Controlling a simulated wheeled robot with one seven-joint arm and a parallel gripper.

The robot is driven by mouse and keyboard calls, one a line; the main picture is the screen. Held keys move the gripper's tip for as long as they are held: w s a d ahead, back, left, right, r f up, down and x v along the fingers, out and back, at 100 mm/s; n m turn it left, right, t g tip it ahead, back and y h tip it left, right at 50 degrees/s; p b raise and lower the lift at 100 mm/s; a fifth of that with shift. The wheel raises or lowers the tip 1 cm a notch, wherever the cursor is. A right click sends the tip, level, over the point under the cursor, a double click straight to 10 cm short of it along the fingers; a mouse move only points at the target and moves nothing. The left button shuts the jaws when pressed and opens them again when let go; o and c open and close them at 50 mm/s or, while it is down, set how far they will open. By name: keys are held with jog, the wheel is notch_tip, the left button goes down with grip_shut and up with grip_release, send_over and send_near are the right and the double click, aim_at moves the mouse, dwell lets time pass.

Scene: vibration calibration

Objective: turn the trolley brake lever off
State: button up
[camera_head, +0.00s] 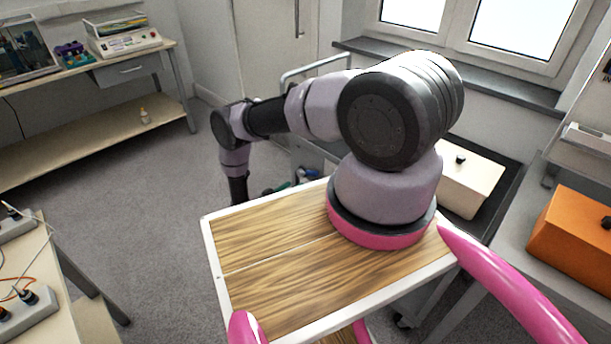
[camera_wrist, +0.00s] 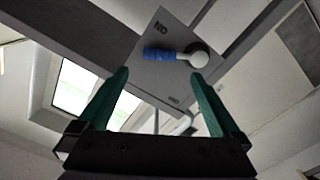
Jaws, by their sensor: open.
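In the wrist view, the brake lever has a blue grip (camera_wrist: 160,54) and a pale rounded end (camera_wrist: 199,59) to its right. It lies across a grey plate (camera_wrist: 150,82) marked ON near the upper corner, with a second, unreadable mark lower down. My gripper (camera_wrist: 160,73) has green fingers spread open and empty. The lever appears beyond and slightly above the fingertips, apparently not held. In the head view, the dark-topped trolley (camera_head: 507,192) stands behind my arm, with a metal rail (camera_head: 318,64).
A cream box (camera_head: 470,182) sits on the trolley. An orange box (camera_head: 575,240) stands on a bench at right. A bench with instruments (camera_head: 120,68) is at back left, and another with power sockets (camera_head: 25,310) at front left. The grey floor (camera_head: 140,200) between them is open.

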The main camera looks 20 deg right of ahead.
aim_at(310, 174)
jog(key=x, duration=0.9)
grip_shut()
